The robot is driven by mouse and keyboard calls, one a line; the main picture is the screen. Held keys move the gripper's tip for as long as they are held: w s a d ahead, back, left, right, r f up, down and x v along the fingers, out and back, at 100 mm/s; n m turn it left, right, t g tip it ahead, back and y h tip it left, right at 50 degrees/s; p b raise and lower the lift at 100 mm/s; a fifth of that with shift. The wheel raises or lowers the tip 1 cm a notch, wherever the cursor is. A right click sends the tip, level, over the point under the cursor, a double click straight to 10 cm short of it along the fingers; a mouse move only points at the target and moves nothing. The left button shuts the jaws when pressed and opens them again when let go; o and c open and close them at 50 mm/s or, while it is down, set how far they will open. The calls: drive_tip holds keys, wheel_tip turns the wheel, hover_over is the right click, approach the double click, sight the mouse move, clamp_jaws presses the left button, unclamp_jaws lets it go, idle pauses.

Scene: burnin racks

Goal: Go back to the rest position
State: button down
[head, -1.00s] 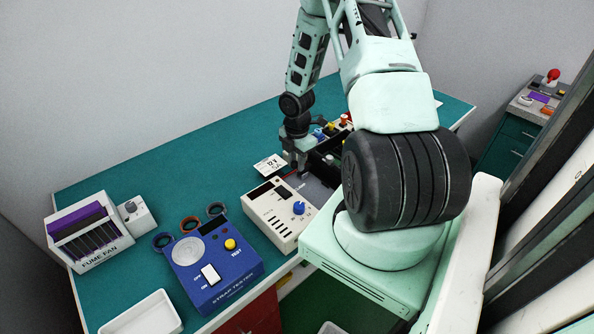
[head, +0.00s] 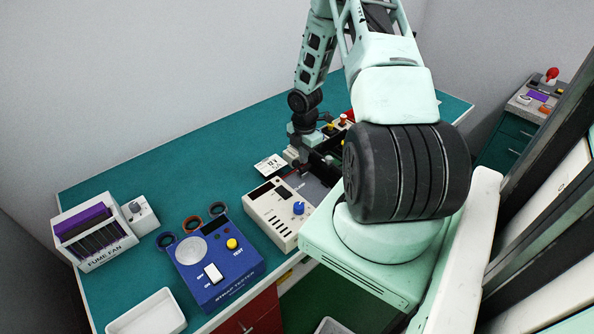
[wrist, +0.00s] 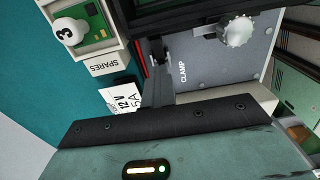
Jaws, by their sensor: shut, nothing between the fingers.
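My gripper (head: 306,161) is shut and empty. In the head view it hangs low over the bench, just behind the cream power box with a blue knob (head: 298,208). In the wrist view its narrow dark fingers (wrist: 156,62) point towards a grey plate marked CLAMP (wrist: 190,76). I cannot tell whether the fingertips touch anything. A "12 V 5A" card (wrist: 122,98) lies close to the fingers, and it also shows in the head view (head: 270,165). My own arm hides part of the bench behind it.
The teal bench (head: 150,160) is clear at the back left. A blue strap tester (head: 214,262), a fume fan box (head: 95,236) and a white tray (head: 150,315) stand at the left. In the wrist view, a SPARES box (wrist: 108,64) and a pale knob (wrist: 237,32) are near the fingers.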

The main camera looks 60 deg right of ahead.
idle(0.4)
drive_tip(key=c, duration=1.4)
unclamp_jaws()
drive_tip(key=shift+o, duration=0.2)
wheel_tip(320, 180, up, 9)
drive_tip(key=p, duration=0.8)
